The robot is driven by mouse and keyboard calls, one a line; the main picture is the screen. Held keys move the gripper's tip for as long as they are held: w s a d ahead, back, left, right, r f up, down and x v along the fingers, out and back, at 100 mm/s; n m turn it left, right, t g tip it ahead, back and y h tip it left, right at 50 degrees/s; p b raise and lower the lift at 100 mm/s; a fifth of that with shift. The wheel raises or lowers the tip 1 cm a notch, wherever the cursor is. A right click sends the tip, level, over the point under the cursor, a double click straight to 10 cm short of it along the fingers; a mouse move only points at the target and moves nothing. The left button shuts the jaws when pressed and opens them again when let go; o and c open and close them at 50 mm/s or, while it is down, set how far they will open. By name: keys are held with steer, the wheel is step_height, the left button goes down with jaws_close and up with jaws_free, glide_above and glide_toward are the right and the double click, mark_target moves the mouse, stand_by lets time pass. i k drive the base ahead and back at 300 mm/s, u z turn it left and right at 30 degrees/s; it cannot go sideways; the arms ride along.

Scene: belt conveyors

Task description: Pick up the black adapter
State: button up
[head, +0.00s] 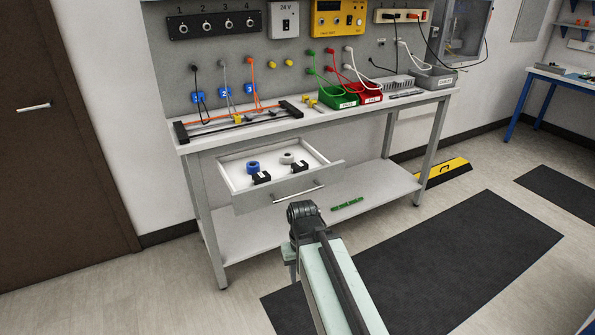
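Two small black blocks that look like adapters lie in the open white drawer under the workbench. One black block (262,178) is near the front left, by a blue roll; the other black block (300,167) is farther right, by a grey roll. Each seems to have a pale patch; I cannot tell which is the adapter. My arm reaches up from the bottom of the picture and ends at a dark joint in front of the bench, below the drawer. My gripper's fingers do not show.
The pulled-out drawer (285,197) juts forward below the benchtop (240,134). The blue roll (253,166) and grey roll (287,158) lie inside. Cables, a green bin (338,101) and a red bin (370,94) fill the top.

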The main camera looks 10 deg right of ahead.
mark_target(300, 165)
steer(key=u, duration=3.7)
steer(key=k, duration=0.8)
steer(key=z, duration=1.7)
steer(key=i, duration=0.95)
